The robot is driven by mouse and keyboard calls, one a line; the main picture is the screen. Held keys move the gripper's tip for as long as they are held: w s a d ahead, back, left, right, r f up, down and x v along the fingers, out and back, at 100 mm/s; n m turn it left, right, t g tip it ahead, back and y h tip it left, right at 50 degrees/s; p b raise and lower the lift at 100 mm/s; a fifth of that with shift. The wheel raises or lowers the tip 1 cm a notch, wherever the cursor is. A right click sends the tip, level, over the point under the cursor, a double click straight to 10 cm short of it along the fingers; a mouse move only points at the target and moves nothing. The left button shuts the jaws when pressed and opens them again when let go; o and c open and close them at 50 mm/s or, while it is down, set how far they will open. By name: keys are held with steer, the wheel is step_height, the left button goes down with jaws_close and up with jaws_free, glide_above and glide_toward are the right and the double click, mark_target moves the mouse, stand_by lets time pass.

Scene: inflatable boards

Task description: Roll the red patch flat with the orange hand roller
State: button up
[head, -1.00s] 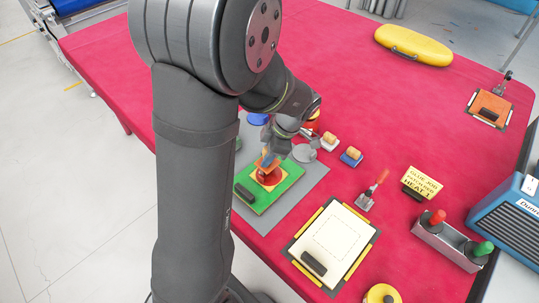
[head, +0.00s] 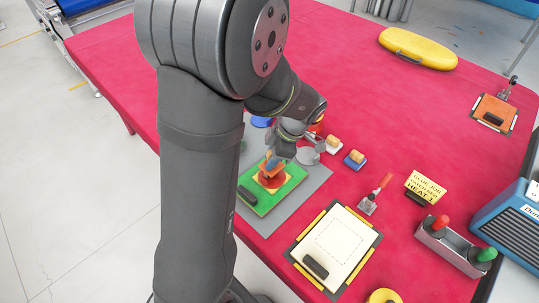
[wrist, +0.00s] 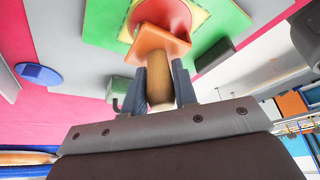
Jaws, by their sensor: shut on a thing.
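The green board (head: 292,183) lies on a grey mat, with a yellow square and the round red patch (head: 268,183) on it. In the wrist view, the red patch (wrist: 163,12) shows at the top, on its yellow square. The orange hand roller (wrist: 157,43) has an orange head and a pale wooden handle. My gripper (wrist: 159,88) is shut on the handle, one finger on each side. In the head view, my gripper (head: 279,159) holds the roller over the patch. The head covers part of the patch; whether they touch is hard to tell.
A dark block (head: 248,196) sits at the green board's left corner. Right of the mat are two small wood-topped blocks (head: 355,159), a red-handled tool (head: 376,196) and a cream panel (head: 338,243).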

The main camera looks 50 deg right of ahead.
mark_target(276, 173)
steer(key=shift+s, duration=1.95)
steer(key=shift+w+f, duration=0.1)
steer(key=shift+w, duration=2.95)
step_height(276, 173, up, 7)
